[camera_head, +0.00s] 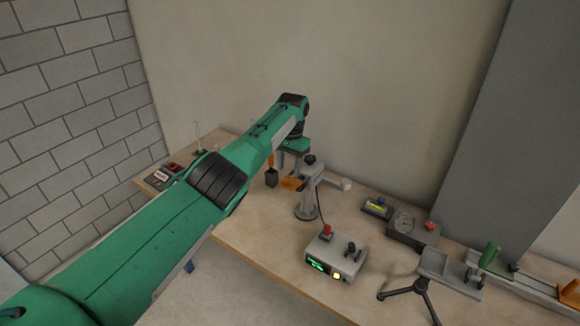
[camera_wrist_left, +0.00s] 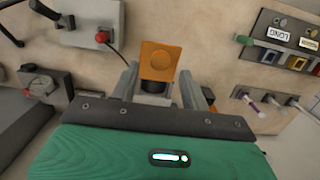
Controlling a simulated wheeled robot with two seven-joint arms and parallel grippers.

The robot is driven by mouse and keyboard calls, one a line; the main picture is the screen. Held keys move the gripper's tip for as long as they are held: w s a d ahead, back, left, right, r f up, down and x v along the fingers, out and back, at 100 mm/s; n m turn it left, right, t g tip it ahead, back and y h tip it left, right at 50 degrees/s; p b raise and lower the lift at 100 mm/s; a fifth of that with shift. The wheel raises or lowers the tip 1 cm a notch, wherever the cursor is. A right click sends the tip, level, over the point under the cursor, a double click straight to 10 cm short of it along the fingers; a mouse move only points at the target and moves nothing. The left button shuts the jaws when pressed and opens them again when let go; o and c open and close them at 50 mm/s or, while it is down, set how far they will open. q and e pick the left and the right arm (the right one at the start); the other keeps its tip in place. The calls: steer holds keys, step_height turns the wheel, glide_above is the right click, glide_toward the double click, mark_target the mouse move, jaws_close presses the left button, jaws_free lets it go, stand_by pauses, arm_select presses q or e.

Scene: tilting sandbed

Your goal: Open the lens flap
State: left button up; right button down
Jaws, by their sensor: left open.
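The orange lens flap (camera_head: 291,183) shows beside a grey post stand (camera_head: 306,211) on the bench. It shows larger in the left wrist view (camera_wrist_left: 160,62), as an orange plate with a round mark, above a dark cylindrical part. My left gripper (camera_head: 281,169) is over the bench by the stand, seen from behind its green arm. In the left wrist view its two grey fingers (camera_wrist_left: 158,78) are open, one on each side of the flap's lower part. I cannot tell whether either finger touches the flap. My right gripper is not in view.
A grey box (camera_head: 336,258) with a green display and red knob stands in front of the stand, joined by a cable. Small labelled items (camera_head: 163,176) lie at the far left.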

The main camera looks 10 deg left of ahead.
arm_select(q)
step_height(320, 180, up, 10)
steer(key=w+p, duration=0.1)
steer(key=p, duration=0.6)
steer(key=shift+d, duration=0.25)
